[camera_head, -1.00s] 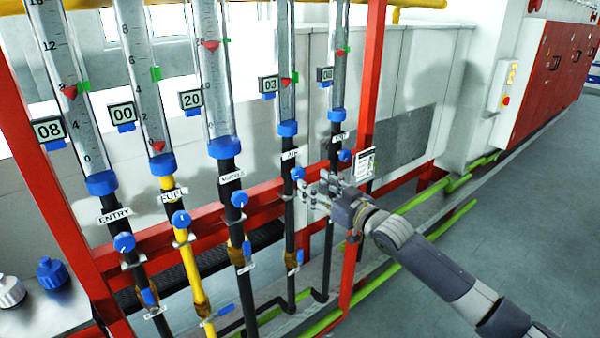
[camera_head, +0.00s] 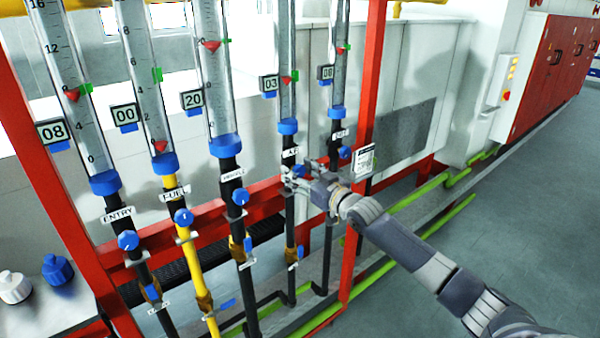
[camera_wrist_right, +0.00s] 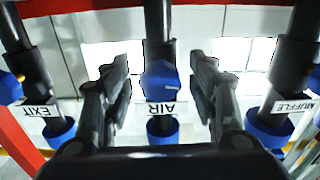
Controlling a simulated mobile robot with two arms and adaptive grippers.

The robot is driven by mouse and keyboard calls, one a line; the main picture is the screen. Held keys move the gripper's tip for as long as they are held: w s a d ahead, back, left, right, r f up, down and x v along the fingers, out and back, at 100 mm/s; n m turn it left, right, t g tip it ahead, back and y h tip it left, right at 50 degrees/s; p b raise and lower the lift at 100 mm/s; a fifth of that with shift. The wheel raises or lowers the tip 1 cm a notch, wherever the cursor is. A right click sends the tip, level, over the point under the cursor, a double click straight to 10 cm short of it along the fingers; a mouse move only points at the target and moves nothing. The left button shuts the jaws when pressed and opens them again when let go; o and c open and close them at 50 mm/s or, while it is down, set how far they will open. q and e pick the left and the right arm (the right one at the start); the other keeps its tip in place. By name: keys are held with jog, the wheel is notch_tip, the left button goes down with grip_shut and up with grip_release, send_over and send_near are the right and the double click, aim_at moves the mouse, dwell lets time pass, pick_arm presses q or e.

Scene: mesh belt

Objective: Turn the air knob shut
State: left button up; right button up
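The blue air knob (camera_head: 299,171) sits on the black AIR pipe below its blue collar (camera_head: 288,127), partly covered by my gripper in the head view. My right gripper (camera_head: 291,177) is at this knob, its arm coming in from the right. In the right wrist view, the picture is upside down and the air knob (camera_wrist_right: 160,78) lies between the two spread fingers of the right gripper (camera_wrist_right: 159,66), with gaps on both sides. The AIR label (camera_wrist_right: 161,108) shows there too. The knob's pointer mark cannot be made out. My left gripper is not in view.
Neighbouring pipes carry the muffle knob (camera_head: 240,196) and exit knob (camera_head: 345,153). The fuel knob (camera_head: 183,217) and entry knob (camera_head: 128,240) are further left. A red frame post (camera_head: 362,120) stands close to my right arm. Open floor (camera_head: 520,190) lies to the right.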

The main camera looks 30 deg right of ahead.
jog(key=c, duration=1)
jog(key=shift+o, duration=0.2)
jog(key=shift+m, duration=0.3)
jog(key=m, duration=0.8)
jog(key=shift+p, duration=0.3)
jog(key=m, duration=0.3)
jog(key=shift+m, duration=0.3)
jog(key=shift+m+p, duration=0.3)
jog(key=shift+m, duration=1.6)
